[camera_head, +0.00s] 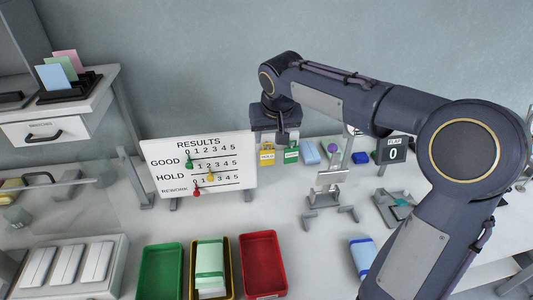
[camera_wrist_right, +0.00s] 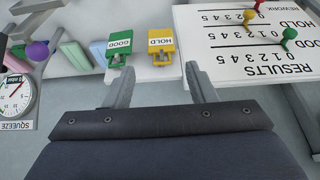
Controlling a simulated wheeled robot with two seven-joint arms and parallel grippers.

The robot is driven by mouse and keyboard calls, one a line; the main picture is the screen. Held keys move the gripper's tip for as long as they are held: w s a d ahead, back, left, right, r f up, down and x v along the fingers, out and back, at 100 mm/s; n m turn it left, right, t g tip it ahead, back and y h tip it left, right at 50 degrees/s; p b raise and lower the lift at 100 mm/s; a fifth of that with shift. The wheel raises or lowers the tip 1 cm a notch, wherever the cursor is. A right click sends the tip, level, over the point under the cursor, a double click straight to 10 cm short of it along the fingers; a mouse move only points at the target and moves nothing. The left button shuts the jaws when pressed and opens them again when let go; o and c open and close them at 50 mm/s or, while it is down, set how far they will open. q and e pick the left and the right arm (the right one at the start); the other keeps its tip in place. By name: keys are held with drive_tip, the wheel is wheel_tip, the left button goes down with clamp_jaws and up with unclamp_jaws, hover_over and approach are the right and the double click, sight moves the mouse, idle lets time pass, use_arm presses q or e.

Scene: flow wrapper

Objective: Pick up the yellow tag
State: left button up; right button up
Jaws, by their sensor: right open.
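The yellow tag (camera_head: 267,157), marked HOLD, stands at the back of the table beside the green tag (camera_head: 291,155), marked GOOD. In the right wrist view the yellow tag (camera_wrist_right: 161,36) appears upside down, with its handle loop toward my gripper. My right gripper (camera_head: 281,137) is above and close to the two tags in the head view. In the wrist view my right gripper (camera_wrist_right: 160,74) is open and empty, its fingers apart on either side of the yellow tag's line. The tag looks just beyond the fingertips. My left gripper is not in view.
The results board (camera_head: 160,160) stands left of the tags, close to one finger in the wrist view. Blue, pink and green blocks and a purple knob (camera_head: 333,148) are to the right. Green (camera_head: 141,270) and red trays (camera_head: 282,270) lie in front, with a filled yellow-rimmed tray between.

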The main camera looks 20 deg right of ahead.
sight(268, 146)
drive_tip(key=p+x, duration=0.1)
drive_tip(key=x, duration=0.3)
drive_tip(key=w+x, duration=0.1)
drive_tip(key=x, duration=0.3)
drive_tip(key=shift+r+p, duration=0.15)
drive_tip(key=shift+p, duration=0.2)
drive_tip(key=shift+c, duration=0.4)
drive_tip(key=c, duration=0.7)
drive_tip(key=shift+c, duration=0.2)
drive_tip(key=shift+r, duration=0.1)
drive_tip(key=shift+s+r+b, duration=0.1)
drive_tip(key=shift+r+b, duration=0.1)
drive_tip(key=shift+b, duration=0.3)
drive_tip(key=s+a+b, duration=0.4)
drive_tip(key=s, duration=1.3)
drive_tip(key=shift+a, duration=0.25)
